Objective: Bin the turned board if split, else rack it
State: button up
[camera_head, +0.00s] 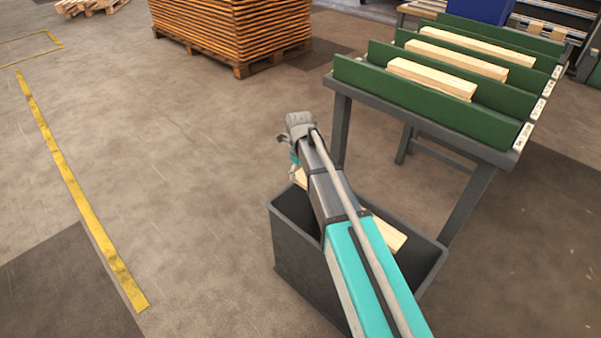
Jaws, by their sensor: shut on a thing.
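My arm reaches over a dark grey open bin (319,270) on the floor. My gripper (293,168) is at the bin's far left corner, mostly hidden by my own wrist. It is shut on a pale wooden board (391,236), which shows on both sides of my arm, over or inside the bin mouth. The arm covers the board's middle, so I cannot tell whether it is split or how high it sits. The rack (425,103), a grey stand with green dividers, is at the upper right. Pale boards (432,78) lie in several of its lanes.
Small white labels (523,137) mark the rack lanes' right ends. A tall stack of brown boards (232,27) stands on a pallet at the back. A yellow floor line (75,185) runs down the left. The floor left of the bin is clear.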

jog(key=shift+f+b, duration=0.4)
jog(key=shift+f, duration=0.25)
jog(key=o, duration=1)
jog(key=shift+o, duration=0.2)
jog(key=shift+r, duration=0.15)
notch_tip(320, 180, up, 13)
jog(key=p, duration=1.3)
jog(key=s+d+r+p, duration=0.3)
jog(key=d+r+p, duration=1.1)
jog(key=p, duration=0.1)
jog(key=shift+s+d+r+m, duration=0.2)
jog(key=shift+r+m, duration=0.1)
jog(key=shift+r, duration=0.1)
dwell(0.8)
